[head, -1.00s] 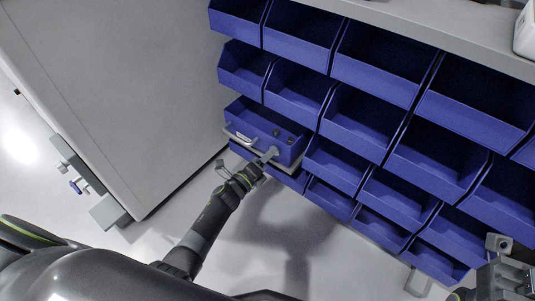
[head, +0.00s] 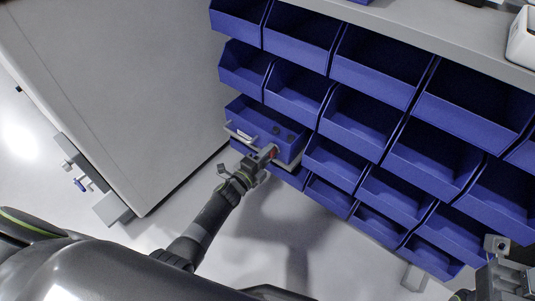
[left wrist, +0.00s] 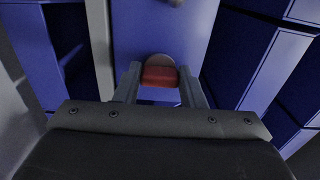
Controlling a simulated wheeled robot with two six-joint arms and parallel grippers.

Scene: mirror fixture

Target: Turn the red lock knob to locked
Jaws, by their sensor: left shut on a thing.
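The red lock knob (head: 274,153) sits on the front face of a blue drawer box (head: 245,122) at the lower left of the rack. My left gripper (head: 269,154) reaches it from below in the head view. In the left wrist view, the red knob (left wrist: 159,77) lies between the two fingers of my left gripper (left wrist: 160,80), which are shut on it. A round grey part shows behind the red block. The lock's marks cannot be made out. Part of my right gripper (head: 500,270) shows at the lower right corner; its fingertips cannot be made out.
Rows of blue bins (head: 350,120) fill the rack right of the drawer box. A pale handle (head: 241,131) crosses the box front near the knob. A large grey cabinet (head: 120,90) stands to the left. The floor below the rack is clear.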

